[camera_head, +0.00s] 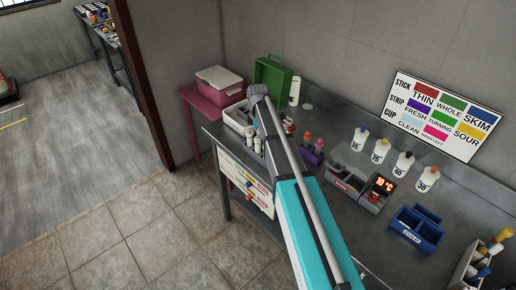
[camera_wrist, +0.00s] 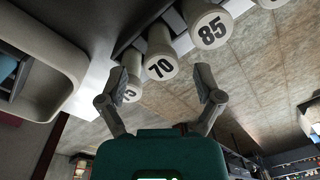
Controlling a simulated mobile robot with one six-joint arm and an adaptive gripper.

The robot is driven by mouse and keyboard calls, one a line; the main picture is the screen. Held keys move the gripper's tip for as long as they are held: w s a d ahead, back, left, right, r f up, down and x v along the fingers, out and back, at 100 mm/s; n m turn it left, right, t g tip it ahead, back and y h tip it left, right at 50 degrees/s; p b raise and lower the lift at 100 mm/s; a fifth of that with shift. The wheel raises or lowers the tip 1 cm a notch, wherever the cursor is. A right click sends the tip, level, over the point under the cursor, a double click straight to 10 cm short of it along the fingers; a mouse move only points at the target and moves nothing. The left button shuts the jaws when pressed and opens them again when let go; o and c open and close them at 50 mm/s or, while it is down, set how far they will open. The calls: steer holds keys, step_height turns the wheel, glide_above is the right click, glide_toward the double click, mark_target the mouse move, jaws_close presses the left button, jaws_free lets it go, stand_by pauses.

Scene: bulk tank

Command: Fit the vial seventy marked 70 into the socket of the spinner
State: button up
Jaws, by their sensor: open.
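The vial marked 70 (camera_wrist: 160,68) is white with a black number on its round end, and it shows in the wrist view between two others. It sits in a dark rack (camera_wrist: 128,38). My gripper (camera_wrist: 155,88) is open and empty, its two fingers spread either side of the vial 70's end; I cannot tell whether they touch it. In the head view my arm hides the gripper, and small white vials (camera_head: 257,144) stand beside the arm. A grey device with a clear cover and red display (camera_head: 384,185) stands on the bench; I cannot tell if it is the spinner.
Neighbouring vials marked 85 (camera_wrist: 211,30) and 75 (camera_wrist: 131,93) stand close to the 70.

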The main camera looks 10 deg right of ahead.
mark_target(258, 148)
steer(key=shift+s+f+b, duration=0.1)
steer(key=shift+f+b, duration=2.35)
steer(key=shift+f, duration=0.1)
jaws_close()
